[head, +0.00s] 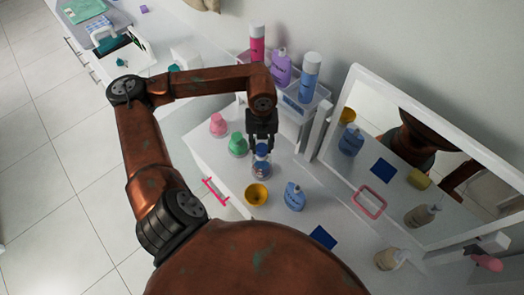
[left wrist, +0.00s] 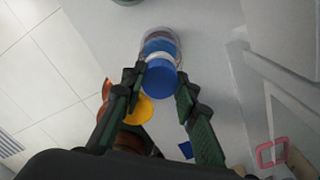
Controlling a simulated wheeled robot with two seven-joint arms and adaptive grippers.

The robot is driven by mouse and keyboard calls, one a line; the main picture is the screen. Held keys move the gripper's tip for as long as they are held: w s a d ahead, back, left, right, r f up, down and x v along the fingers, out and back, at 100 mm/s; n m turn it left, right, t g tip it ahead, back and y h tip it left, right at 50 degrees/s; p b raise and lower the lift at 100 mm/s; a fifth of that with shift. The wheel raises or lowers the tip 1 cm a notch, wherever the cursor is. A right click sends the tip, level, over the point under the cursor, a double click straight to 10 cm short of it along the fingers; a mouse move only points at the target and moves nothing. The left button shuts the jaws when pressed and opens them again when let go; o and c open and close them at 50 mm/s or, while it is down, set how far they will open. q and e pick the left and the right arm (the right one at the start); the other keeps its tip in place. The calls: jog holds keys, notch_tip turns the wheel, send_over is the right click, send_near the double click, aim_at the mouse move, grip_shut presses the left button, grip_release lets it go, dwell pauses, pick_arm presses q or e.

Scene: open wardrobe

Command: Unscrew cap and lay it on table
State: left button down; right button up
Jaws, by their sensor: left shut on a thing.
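A small clear bottle (head: 261,170) with a blue cap (head: 262,149) stands on the white table (head: 215,152). The bottle also shows in the left wrist view (left wrist: 158,36), with the round blue cap (left wrist: 160,78) towards the camera. My left gripper (head: 261,141) comes down from above with its dark fingers at either side of the cap. It is shut on the cap, which appears to be still at the bottle's top. The fingers hide part of the cap in the head view. My right gripper is not in view.
A yellow cup (head: 256,194) and a blue bottle (head: 294,196) stand close in front of the bottle. Green (head: 238,144) and pink (head: 218,125) bottles stand to its left. A mirror (head: 395,165) and a shelf with tall bottles lie behind. Bare table shows between them.

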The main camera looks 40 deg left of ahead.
pick_arm(q)
jog(key=shift+r+p, duration=0.7)
jog(key=shift+r, duration=0.7)
dwell(1.0)
jog(key=shift+r+p, duration=1)
jog(key=shift+r, duration=0.85)
jog(key=shift+f, duration=0.1)
